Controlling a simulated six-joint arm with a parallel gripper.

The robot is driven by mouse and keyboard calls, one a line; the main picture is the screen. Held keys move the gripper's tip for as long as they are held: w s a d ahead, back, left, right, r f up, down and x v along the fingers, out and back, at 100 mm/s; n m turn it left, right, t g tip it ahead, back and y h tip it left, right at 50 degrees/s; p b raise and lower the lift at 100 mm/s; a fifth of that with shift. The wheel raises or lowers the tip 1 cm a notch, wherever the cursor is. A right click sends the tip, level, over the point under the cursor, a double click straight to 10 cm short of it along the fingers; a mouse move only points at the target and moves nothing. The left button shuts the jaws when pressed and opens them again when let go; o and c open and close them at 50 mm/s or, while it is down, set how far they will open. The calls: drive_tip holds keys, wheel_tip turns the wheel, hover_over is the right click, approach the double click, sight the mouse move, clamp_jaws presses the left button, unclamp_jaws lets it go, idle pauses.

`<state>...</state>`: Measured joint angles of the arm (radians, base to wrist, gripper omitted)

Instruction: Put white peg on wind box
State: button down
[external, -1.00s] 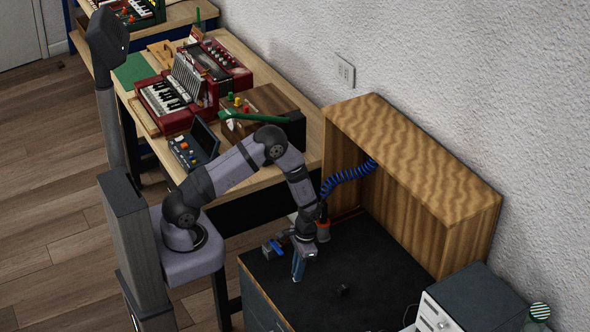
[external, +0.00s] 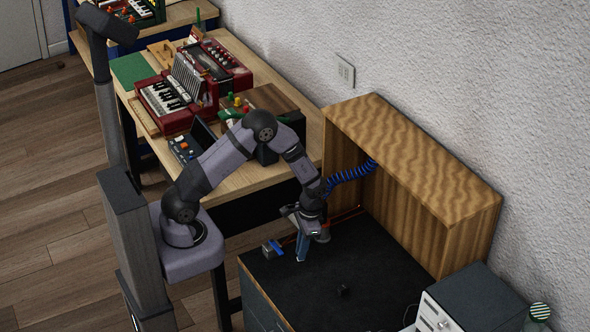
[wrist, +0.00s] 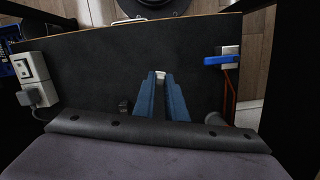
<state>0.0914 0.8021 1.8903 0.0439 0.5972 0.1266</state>
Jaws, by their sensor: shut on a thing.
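My gripper (external: 301,257) hangs over the near left part of the black-topped cabinet (external: 375,270), fingers pointing down. In the wrist view its two blue fingers (wrist: 161,78) are close together. A small white piece, which looks like the white peg (wrist: 160,74), shows between their tips; the fingers hide most of it. In the external view I cannot make out the peg. I cannot tell for sure which thing is the wind box; a dark box with a brown wooden top (external: 268,99) stands on the bench, partly hidden by my arm.
A blue-handled fitting (external: 273,248) sits at the cabinet's left edge, near my gripper. A wooden housing (external: 410,165) with a blue coiled hose (external: 350,176) stands behind. A small black part (external: 343,290) lies on the cabinet top. A red accordion (external: 172,100) is on the bench (external: 245,170).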

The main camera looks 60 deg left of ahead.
drive_tip(key=w+a+r+m+p, duration=0.3)
drive_tip(key=w+a+r+p, duration=0.25)
drive_tip(key=r, duration=0.45)
drive_tip(key=w+a+r+m+y+p, duration=0.1)
drive_tip(key=w+a+r+m+p, duration=0.1)
drive_tip(key=w+a+r+p, duration=0.45)
drive_tip(key=w+a+r+m+p, duration=0.2)
drive_tip(key=a+r+m+p, duration=0.3)
drive_tip(key=r, duration=0.8)
drive_tip(key=s+a+r+m+p, duration=0.1)
drive_tip(key=s+a+r+m, duration=0.1)
drive_tip(key=a, duration=0.8)
drive_tip(key=s+a+r+m+t+p, duration=0.1)
drive_tip(key=s+a+r+m+p, duration=0.1)
drive_tip(key=a, duration=0.8)
drive_tip(key=s+a+r+m+t+p, duration=0.1)
drive_tip(key=a+m, duration=0.4)
drive_tip(key=a, duration=0.6)
drive_tip(key=shift+s+r+p, duration=0.4)
drive_tip(key=shift+r+p, duration=0.15)
drive_tip(key=shift+r, duration=0.6)
drive_tip(key=shift+a+m+t, duration=0.1)
drive_tip(key=shift+m+t, duration=0.2)
drive_tip(key=shift+s+f, duration=0.1)
wheel_tip(320, 180, down, 5)
drive_tip(key=b, duration=0.5)
drive_tip(key=shift+f, duration=0.2)
drive_tip(key=shift+f+p, duration=0.15)
drive_tip(key=shift+p, duration=0.2)
